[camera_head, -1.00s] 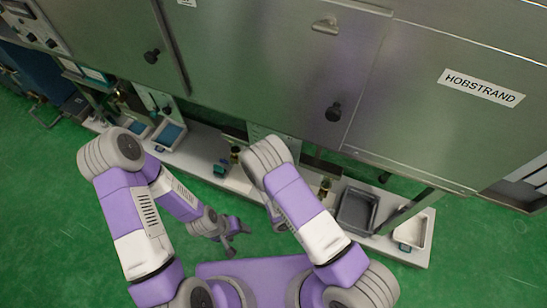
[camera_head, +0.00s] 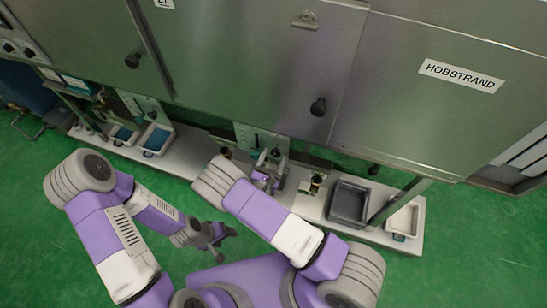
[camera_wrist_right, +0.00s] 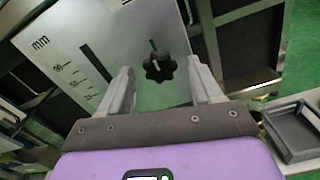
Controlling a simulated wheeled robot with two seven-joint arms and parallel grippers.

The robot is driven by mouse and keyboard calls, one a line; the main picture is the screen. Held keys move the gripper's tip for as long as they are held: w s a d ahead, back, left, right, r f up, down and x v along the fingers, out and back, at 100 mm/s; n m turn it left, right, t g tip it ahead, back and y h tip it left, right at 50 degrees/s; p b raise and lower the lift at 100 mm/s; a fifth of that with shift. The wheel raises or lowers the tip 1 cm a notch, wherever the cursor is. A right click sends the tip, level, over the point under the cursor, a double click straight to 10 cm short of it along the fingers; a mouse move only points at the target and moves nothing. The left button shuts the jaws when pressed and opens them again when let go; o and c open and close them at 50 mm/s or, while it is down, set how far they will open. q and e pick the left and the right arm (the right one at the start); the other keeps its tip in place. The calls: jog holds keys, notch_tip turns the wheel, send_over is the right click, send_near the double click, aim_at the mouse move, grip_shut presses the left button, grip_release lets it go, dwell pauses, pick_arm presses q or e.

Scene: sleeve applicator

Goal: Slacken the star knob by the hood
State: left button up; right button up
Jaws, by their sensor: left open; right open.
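In the right wrist view, a black star knob (camera_wrist_right: 159,67) sits on a pale metal plate (camera_wrist_right: 75,45) with a slot and a scale marked mm. My right gripper (camera_head: 273,157) is open in front of this plate. In the wrist view its two fingers stand on either side of the knob, with gaps; whether they reach its depth is hard to tell. My left gripper (camera_head: 217,240) is open and empty, low over the green floor, away from the plate. The metal hood (camera_head: 240,70) fills the top of the head view.
A dark grey tray (camera_head: 348,203) and a white tray (camera_head: 403,220) stand on the bench right of my right gripper. A blue-filled tray (camera_head: 155,139) stands to the left. The green floor (camera_head: 480,225) is free at right.

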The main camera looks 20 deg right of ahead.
jog(key=shift+w+d, duration=0.25)
jog(key=shift+w, duration=0.05)
jog(key=c, duration=1)
jog(key=shift+c, duration=0.2)
